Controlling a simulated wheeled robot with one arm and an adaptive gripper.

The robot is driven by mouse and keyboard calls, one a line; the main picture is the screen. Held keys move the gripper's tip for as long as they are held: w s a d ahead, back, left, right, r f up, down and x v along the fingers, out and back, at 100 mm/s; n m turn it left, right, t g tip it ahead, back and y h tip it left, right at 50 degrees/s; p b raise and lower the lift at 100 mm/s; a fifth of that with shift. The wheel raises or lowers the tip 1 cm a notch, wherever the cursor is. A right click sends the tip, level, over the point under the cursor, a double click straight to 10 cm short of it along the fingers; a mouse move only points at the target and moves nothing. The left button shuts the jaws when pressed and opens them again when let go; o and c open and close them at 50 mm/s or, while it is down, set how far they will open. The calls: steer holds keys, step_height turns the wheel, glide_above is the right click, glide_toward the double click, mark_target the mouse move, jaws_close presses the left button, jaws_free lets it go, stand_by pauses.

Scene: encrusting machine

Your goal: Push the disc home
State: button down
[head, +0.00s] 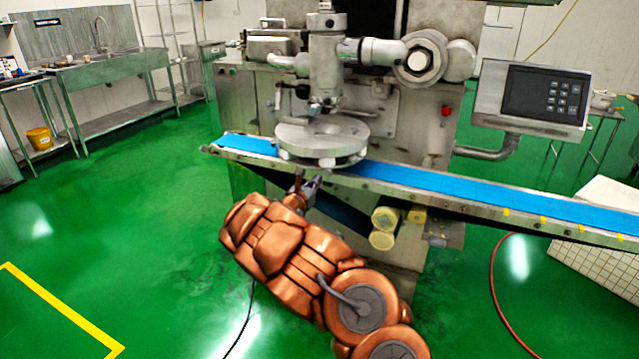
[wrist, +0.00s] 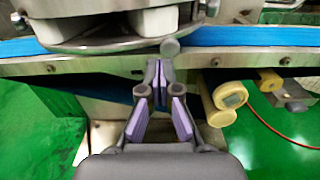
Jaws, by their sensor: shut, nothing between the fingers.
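The grey metal disc (head: 318,138) lies flat on the encrusting machine, over the blue conveyor and under the upright metal cylinder. Its near edge also shows at the top of the wrist view (wrist: 80,38). A small rounded grey knob (wrist: 170,47) stands at its near right edge; I cannot tell whether it is part of the disc. My gripper (head: 311,186) is below the disc, in front of the conveyor's side rail. In the wrist view its purple-padded fingers (wrist: 158,72) are shut with nothing between them, just short of the knob. I cannot tell whether the fingertips touch it.
The blue conveyor (head: 450,187) runs left to right with a metal side rail (wrist: 240,64). Yellow rollers (head: 384,229) hang below it, right of my gripper. A control panel (head: 545,95) stands at the right. The green floor (head: 130,220) at the left is clear.

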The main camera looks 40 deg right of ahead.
steer(key=v, duration=1)
steer(key=s+d+f+m+g+y+b, duration=0.2)
steer(key=s+d+f+y, duration=0.1)
steer(key=s+f, duration=0.25)
steer(key=s+d+f+m+g+y+b, duration=0.2)
steer(key=s+d+f+b, duration=0.15)
steer(key=f, duration=0.35)
steer(key=m+t+y+b, duration=0.5)
steer(key=t+b, duration=0.4)
steer(key=t, duration=0.4)
glide_toward(328, 174)
steer(key=s+a, duration=0.5)
steer(key=shift+s+d+b+x, duration=0.2)
steer(key=shift+d+x, duration=0.25)
steer(key=shift+x, duration=1.65)
steer(key=shift+s+d+b+x, duration=0.2)
steer(key=shift+d+x, duration=0.25)
steer(key=shift+x, duration=1.7)
steer(key=shift+s+d+b+x, duration=0.1)
steer(key=shift+d+b+x, duration=0.3)
steer(key=shift+x, duration=1.7)
steer(key=shift+d, duration=0.1)
